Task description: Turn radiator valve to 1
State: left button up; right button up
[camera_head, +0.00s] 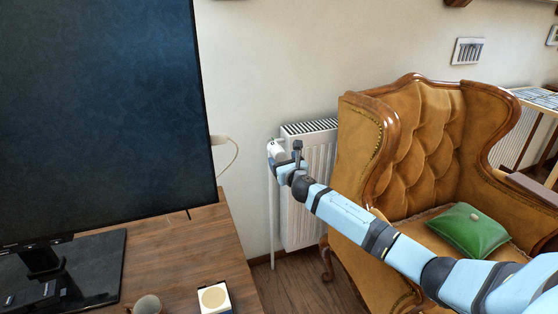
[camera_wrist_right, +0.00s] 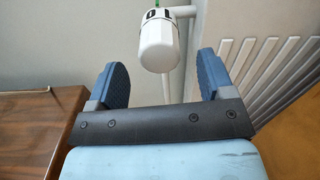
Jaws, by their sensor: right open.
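The white radiator valve (camera_head: 276,149) sits at the upper left corner of the white radiator (camera_head: 316,190). In the right wrist view the valve knob (camera_wrist_right: 157,48) lies ahead, between the lines of my two blue fingers, with clear gaps on both sides. Black marks and a green pointer show at its top edge, partly cut off, so I cannot read the full setting. My right gripper (camera_wrist_right: 165,82) is open and empty, just short of the knob. In the head view the right gripper (camera_head: 285,161) is at the valve and partly covers it. My left gripper is not in view.
A brown armchair (camera_head: 420,150) with a green cushion (camera_head: 468,231) stands right of the radiator, under my right arm. A wooden desk (camera_head: 190,250) with a large monitor (camera_head: 100,110), a mug (camera_head: 147,304) and a small white box (camera_head: 215,298) is at left. The wall carries a cable (camera_head: 235,155).

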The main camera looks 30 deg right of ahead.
aim_at(281, 157)
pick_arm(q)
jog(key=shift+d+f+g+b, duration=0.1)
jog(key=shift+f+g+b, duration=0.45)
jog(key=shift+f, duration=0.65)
pick_arm(e)
jog(key=shift+x, duration=2.15)
jog(key=c, duration=0.9)
